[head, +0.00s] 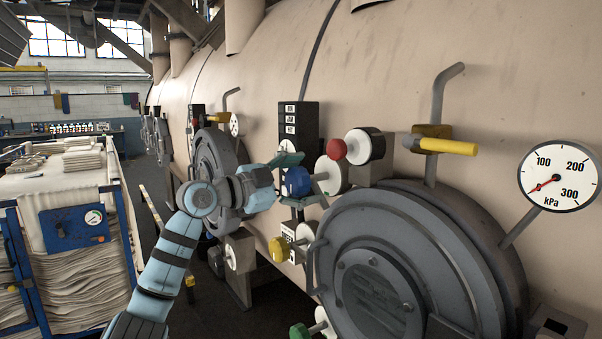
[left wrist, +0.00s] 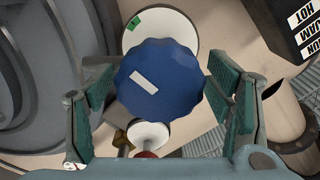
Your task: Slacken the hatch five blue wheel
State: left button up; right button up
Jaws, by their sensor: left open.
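The blue wheel (head: 297,182) sits on a short stem with a white disc (head: 330,175) behind it, left of the large near hatch (head: 370,265). In the left wrist view the blue wheel (left wrist: 160,85) has a scalloped rim and a pale bar mark, and the white disc (left wrist: 165,28) carries a green tag. My left gripper (head: 296,180) is open, with one finger above and one below the wheel. In the left wrist view its fingers (left wrist: 162,88) lie on either side of the wheel; whether they touch it is unclear. The hatch number cannot be read.
Close by are a red knob (head: 336,149), a yellow knob (head: 279,249), a green knob (head: 299,331), a yellow-handled valve (head: 448,146) and a black label panel (head: 298,128). A pressure gauge (head: 560,176) is at right. A cloth cart (head: 70,225) stands at left.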

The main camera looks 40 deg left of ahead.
pick_arm(q)
jog(key=shift+s, duration=0.1)
jog(key=shift+c, duration=0.2)
jog(key=c, duration=1.1)
jog(key=shift+c, duration=0.2)
